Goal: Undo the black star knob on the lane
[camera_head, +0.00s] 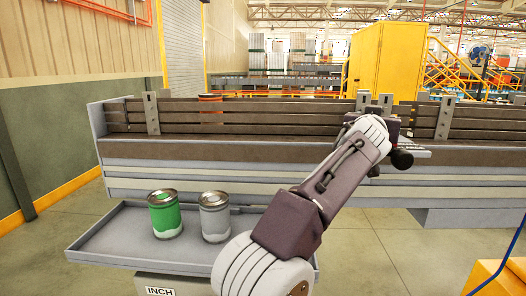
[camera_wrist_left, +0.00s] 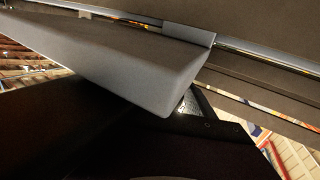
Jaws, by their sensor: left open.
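A dark round shape that looks like the black star knob (camera_head: 402,159) is at the front of the lane (camera_head: 250,154), right of centre in the head view. My left arm reaches up and right to it. My left gripper (camera_head: 397,140) is open beside the knob, mostly hidden behind my own wrist. I cannot tell whether it touches the knob. The left wrist view is close and dark, with a grey block-like part (camera_wrist_left: 150,65) across it. The knob is not clear there. My right gripper is not in view.
A grey tray (camera_head: 105,245) in front of the lane holds a green can (camera_head: 165,216) and a grey can (camera_head: 214,218). An orange-rimmed can (camera_head: 210,97) stands behind the slats. Upright grey brackets (camera_head: 151,113) rise along the lane.

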